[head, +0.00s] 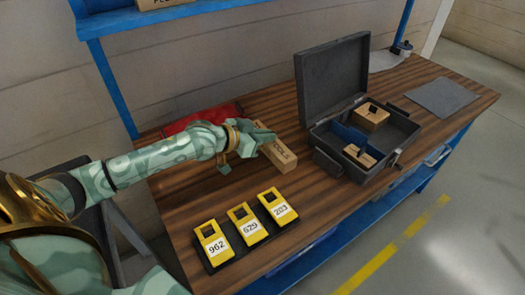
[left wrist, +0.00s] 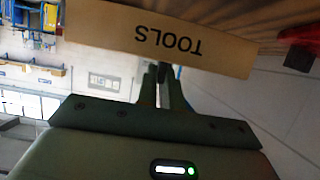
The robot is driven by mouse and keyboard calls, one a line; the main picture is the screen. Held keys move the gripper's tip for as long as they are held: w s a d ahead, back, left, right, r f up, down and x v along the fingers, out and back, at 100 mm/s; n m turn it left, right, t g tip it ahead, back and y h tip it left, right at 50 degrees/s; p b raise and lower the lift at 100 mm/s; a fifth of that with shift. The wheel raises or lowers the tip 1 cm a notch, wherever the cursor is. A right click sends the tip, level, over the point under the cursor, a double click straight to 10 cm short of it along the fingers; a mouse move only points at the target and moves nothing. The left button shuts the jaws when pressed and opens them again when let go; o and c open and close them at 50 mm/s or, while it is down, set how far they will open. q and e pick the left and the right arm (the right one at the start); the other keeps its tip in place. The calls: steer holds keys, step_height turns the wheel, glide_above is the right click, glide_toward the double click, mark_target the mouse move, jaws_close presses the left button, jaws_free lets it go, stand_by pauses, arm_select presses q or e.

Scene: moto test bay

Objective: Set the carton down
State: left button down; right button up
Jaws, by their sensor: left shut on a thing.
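A long tan carton (head: 281,155) is at the middle of the wooden bench top (head: 330,195). My left gripper (head: 262,141) is shut on its upper left part. In the left wrist view the carton (left wrist: 110,28) lies across the fingertips (left wrist: 163,74), its word TOOLS upside down, with the wood grain close behind it. I cannot tell if its underside touches the bench. My right gripper is not in view.
An open grey toolbox (head: 333,80) holding small brown boxes (head: 371,116) stands right of the carton. Yellow numbered devices (head: 247,224) sit on a black tray in front. A red item (head: 200,117) lies behind my left arm. A grey mat (head: 441,97) lies far right.

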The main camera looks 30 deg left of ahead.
arm_select(q)
steer(key=f, duration=0.1)
steer(key=a+f+b, duration=0.1)
steer(key=f, duration=0.1)
steer(key=f+b, duration=0.1)
steer(key=shift+s+a+f, duration=0.15)
steer(key=shift+s+f, duration=0.2)
steer(key=shift+f, duration=0.05)
steer(key=shift+r, duration=0.15)
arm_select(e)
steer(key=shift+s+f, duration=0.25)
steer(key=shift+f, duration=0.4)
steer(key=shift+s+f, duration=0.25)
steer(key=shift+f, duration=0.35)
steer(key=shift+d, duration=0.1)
arm_select(q)
steer(key=c, duration=1.5)
jaws_free()
steer(key=shift+c, duration=0.2)
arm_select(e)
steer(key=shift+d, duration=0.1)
